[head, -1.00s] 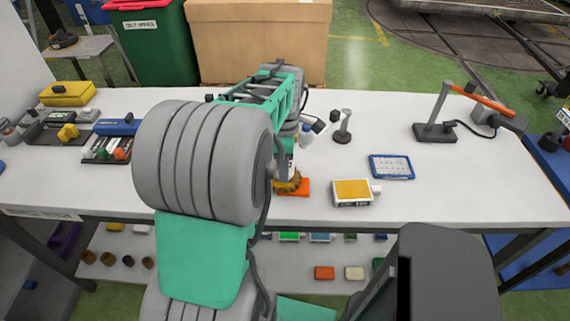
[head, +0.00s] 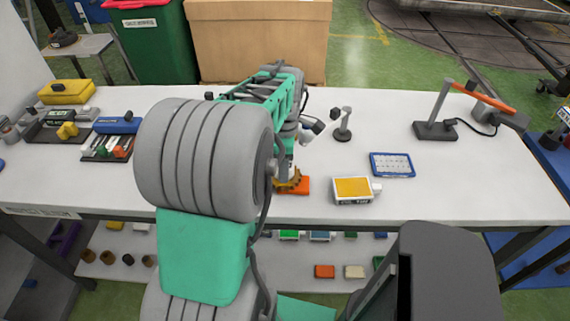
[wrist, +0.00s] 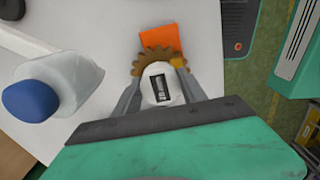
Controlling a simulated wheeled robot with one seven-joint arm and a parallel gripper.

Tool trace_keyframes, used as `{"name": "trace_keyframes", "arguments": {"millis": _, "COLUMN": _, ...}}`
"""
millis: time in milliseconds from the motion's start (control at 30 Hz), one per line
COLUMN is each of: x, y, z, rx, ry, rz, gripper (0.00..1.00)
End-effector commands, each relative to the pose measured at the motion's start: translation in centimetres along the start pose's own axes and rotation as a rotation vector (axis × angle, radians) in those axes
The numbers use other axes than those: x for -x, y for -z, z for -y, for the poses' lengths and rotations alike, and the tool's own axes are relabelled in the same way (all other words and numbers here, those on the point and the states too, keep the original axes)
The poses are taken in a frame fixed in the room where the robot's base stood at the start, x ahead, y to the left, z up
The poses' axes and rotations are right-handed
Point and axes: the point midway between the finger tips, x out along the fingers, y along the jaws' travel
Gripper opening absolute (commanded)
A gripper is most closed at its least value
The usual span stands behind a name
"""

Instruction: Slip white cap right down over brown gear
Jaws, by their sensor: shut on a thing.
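The white cap (wrist: 173,92) is between the two fingers of my gripper (wrist: 160,76) in the wrist view. A dark rectangular slot shows in its face. The gripper is shut on the cap. The brown gear (wrist: 152,53) is right beyond the cap, and its toothed rim shows on the far side. The cap hides the gear's middle, so I cannot tell how far down the cap sits. In the head view the gear (head: 290,184) lies under my wrist, near the front of the table, and my arm hides the cap.
An orange block (wrist: 160,38) lies beside the gear. A white bottle with a blue lid (wrist: 30,100) is close on the left in the wrist view. A yellow-topped box (head: 352,190) and a blue-framed tray (head: 391,166) stand to the right.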

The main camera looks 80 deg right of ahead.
Motion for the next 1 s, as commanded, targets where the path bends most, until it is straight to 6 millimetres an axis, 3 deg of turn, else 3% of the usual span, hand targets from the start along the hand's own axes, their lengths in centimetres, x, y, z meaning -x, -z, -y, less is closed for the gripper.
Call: {"name": "trace_keyframes", "arguments": {"millis": 1000, "x": -0.71, "y": 0.0, "z": 0.0, "rx": 0.0, "ry": 0.0, "rz": 0.0, "gripper": 0.11}}
